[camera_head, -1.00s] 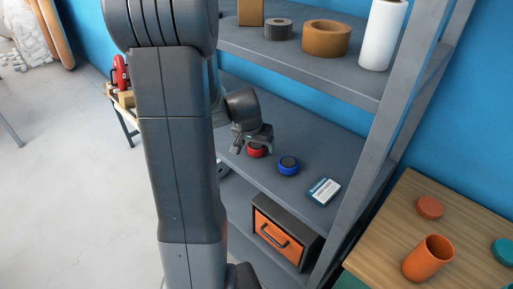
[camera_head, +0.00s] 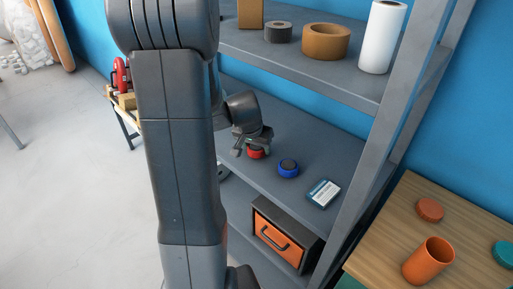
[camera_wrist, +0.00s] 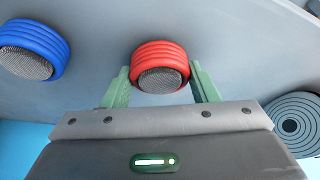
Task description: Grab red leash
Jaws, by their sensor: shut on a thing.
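The red leash (camera_wrist: 159,55) is a coiled red ring with a dark grey textured centre. It sits on the middle grey shelf and also shows in the head view (camera_head: 256,154), partly hidden by my gripper. My gripper (camera_wrist: 161,82) has its two green fingers on either side of the red leash, shut on it. In the head view my gripper (camera_head: 252,150) reaches down to the shelf from the left. The fingertips are partly hidden there.
A blue coil (camera_wrist: 35,50) lies beside the red one on the shelf, also in the head view (camera_head: 288,168). A blue and white box (camera_head: 323,193) lies farther right. The upper shelf (camera_head: 345,75) overhangs. A grey rolled coil (camera_wrist: 294,122) shows at the right of the wrist view.

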